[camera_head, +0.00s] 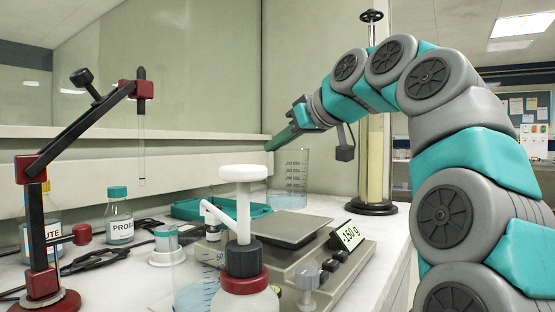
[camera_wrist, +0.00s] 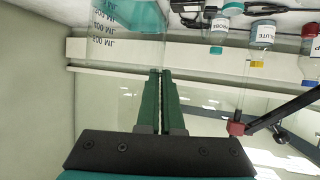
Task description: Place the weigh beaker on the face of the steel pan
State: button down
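The steel pan (camera_head: 288,229) is a flat square plate on top of the grey balance (camera_head: 330,262), whose display (camera_head: 350,236) reads -150 g. Nothing stands on the pan. A clear beaker with ML marks (camera_head: 290,178) stands behind the pan, near the wall; it also shows upside down at the upper left of the wrist view (camera_wrist: 112,42). A second clear graduated beaker (camera_head: 197,292) is at the front left, partly cut off. Neither is labelled as the weigh beaker. My gripper (camera_head: 268,148) is near the rear beaker's rim level. Its green fingers (camera_wrist: 160,72) lie nearly together, with nothing seen between them.
A white-capped red-collared bottle (camera_head: 244,275) stands in front of the pan. A black and red jointed stand (camera_head: 40,225) is at left, with a labelled bottle (camera_head: 119,218) nearby. A teal tray (camera_head: 195,208) lies behind. A tall column (camera_head: 376,165) stands at right.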

aim_at(276, 161)
jog(key=shift+f, duration=1.7)
jog(key=shift+f+b, duration=0.15)
jog(key=shift+b, duration=0.2)
jog(key=c, duration=1.1)
grip_release()
jog(key=shift+r, duration=0.2)
jog(key=v, duration=1.2)
jog(key=shift+s, duration=0.1)
